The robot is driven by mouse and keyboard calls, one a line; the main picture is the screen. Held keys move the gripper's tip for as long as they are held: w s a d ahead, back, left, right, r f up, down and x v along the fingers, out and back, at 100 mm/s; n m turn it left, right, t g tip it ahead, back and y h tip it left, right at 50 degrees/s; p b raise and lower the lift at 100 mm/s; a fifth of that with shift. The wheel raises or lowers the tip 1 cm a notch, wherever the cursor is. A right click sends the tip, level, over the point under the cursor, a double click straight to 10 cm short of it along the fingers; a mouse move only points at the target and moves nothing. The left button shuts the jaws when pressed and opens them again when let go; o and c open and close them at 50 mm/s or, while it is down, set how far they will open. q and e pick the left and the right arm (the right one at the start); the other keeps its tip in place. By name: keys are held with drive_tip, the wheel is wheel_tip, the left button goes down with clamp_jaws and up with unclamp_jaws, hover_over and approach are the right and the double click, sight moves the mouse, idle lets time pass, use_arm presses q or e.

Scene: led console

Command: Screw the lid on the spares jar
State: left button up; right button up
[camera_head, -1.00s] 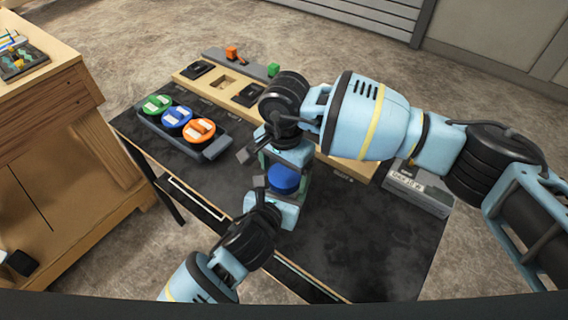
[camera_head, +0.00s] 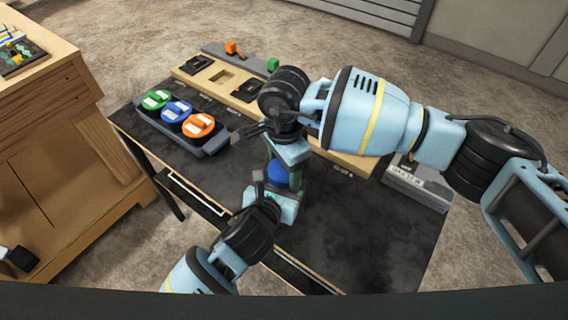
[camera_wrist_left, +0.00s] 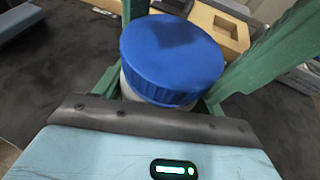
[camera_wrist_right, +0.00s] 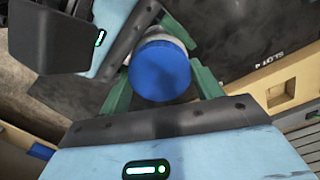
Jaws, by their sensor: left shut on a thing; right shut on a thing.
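The spares jar is a pale jar, mostly hidden; its side shows in the left wrist view (camera_wrist_left: 130,92) under the blue lid (camera_wrist_left: 172,58). The lid sits over the jar's mouth; I cannot tell how far it is threaded. In the head view the blue lid (camera_head: 277,173) is partly covered by my grippers. My left gripper (camera_head: 272,192) is shut on the jar from the near side. My right gripper (camera_head: 285,160) is shut on the lid from above and behind; its green fingers flank the lid (camera_wrist_right: 160,70) in the right wrist view.
A dark tray (camera_head: 213,145) holds green, blue and orange round-topped items on the left of the dark table (camera_head: 370,240). A wooden slotted board (camera_head: 200,85) lies behind, with small orange and green blocks beyond. A grey labelled box (camera_head: 418,187) is at right. The front right is clear.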

use_arm(q)
drive_tip(key=shift+d, duration=0.1)
use_arm(e)
drive_tip(key=shift+m, duration=1.1)
drive_tip(key=shift+w, duration=0.1)
drive_tip(key=o, duration=1)
drive_tip(key=shift+a, duration=0.1)
drive_tip(key=shift+o, duration=0.4)
use_arm(q)
drive_tip(key=shift+w+a, duration=0.15)
drive_tip(key=shift+a, duration=0.1)
use_arm(e)
drive_tip(key=shift+s, duration=0.2)
use_arm(q)
drive_tip(key=shift+f, duration=0.1)
use_arm(e)
drive_tip(key=shift+r, duration=2.3)
use_arm(q)
drive_tip(key=shift+d, duration=0.15)
use_arm(e)
drive_tip(key=o, duration=0.3)
drive_tip(key=shift+w, duration=0.15)
use_arm(q)
drive_tip(key=shift+s, duration=0.2)
